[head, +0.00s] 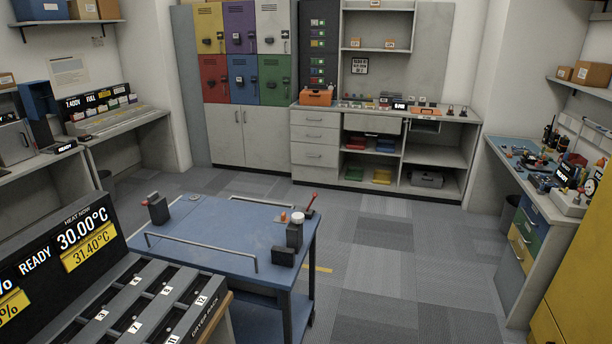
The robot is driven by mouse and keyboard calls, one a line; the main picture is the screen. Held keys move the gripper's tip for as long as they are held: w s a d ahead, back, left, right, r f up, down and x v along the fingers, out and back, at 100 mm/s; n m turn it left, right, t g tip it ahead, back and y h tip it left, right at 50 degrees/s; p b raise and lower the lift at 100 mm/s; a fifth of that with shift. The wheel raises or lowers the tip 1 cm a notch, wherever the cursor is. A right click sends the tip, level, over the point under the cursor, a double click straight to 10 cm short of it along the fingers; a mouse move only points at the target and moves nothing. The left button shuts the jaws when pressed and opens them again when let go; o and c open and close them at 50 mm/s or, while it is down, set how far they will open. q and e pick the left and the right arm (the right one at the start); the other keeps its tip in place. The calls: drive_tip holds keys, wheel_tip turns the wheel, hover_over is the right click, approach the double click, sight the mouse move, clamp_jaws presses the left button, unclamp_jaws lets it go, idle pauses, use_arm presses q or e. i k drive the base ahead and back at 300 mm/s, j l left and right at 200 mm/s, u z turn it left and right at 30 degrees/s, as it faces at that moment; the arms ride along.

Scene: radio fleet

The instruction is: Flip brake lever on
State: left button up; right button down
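A blue cart (205,230) stands in the middle foreground. A lever with a red grip (312,201) rises from its far right corner and leans up to the right. A dark block with a small red tip (157,208) stands at the cart's left end. No readable label shows on either, so I cannot tell for sure which is the brake lever, or whether it is on or off. Neither of my grippers is in view.
The cart top also carries a grey-topped dark canister (294,236), a small orange piece (283,216) and a low metal rail (200,252). A slotted dryer rack (150,300) stands at front left. Carpet right of the cart (390,260) is clear.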

sight(315, 194)
drive_tip(key=i+l+u, duration=0.15)
drive_tip(key=i+u, duration=0.3)
drive_tip(key=i+l+u, duration=0.9)
drive_tip(key=i+l, duration=0.1)
drive_tip(key=i, duration=0.3)
